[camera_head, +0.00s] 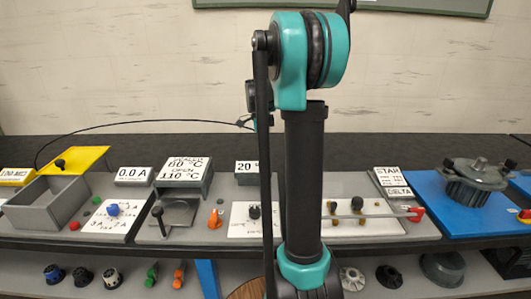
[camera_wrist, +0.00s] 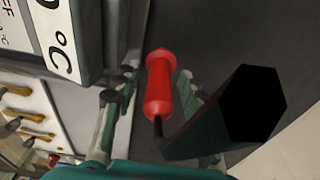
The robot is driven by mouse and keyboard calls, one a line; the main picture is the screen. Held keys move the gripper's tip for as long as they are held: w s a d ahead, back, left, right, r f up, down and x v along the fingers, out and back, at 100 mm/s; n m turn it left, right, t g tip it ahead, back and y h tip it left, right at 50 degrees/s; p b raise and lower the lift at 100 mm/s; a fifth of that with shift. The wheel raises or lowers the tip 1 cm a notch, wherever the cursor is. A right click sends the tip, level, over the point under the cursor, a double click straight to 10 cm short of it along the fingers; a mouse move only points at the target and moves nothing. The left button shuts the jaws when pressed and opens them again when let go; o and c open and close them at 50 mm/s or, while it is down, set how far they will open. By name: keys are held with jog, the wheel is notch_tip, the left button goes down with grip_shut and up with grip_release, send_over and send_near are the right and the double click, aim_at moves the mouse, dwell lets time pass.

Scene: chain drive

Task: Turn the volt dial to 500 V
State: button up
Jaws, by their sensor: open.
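I cannot single out the volt dial for certain, as no volt marking is readable. A blue knob (camera_head: 113,209) sits on a white plate with printed scale marks at the left, and a black knob (camera_head: 254,211) stands on another white plate near the middle. My gripper (camera_wrist: 150,112) shows in the wrist view with its fingers apart. A red handle (camera_wrist: 160,85) with a dark shaft appears between the fingers; I cannot tell whether it touches them. In the head view my arm hides the gripper.
A yellow display box (camera_head: 15,176), an open grey box (camera_head: 48,204), a temperature sign (camera_head: 183,170) and a red-ended lever (camera_head: 416,213) line the bench. A pot-like part (camera_head: 468,185) stands on a blue board. Loose knobs lie on the lower shelf. A dark hexagonal end (camera_wrist: 258,103) looms at right.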

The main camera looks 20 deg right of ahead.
jog(key=r, duration=0.4)
jog(key=a+r, duration=0.1)
jog(key=r, duration=0.7)
jog(key=shift+w+a+r, duration=0.1)
jog(key=shift+w+a, duration=0.1)
jog(key=shift+w, duration=0.05)
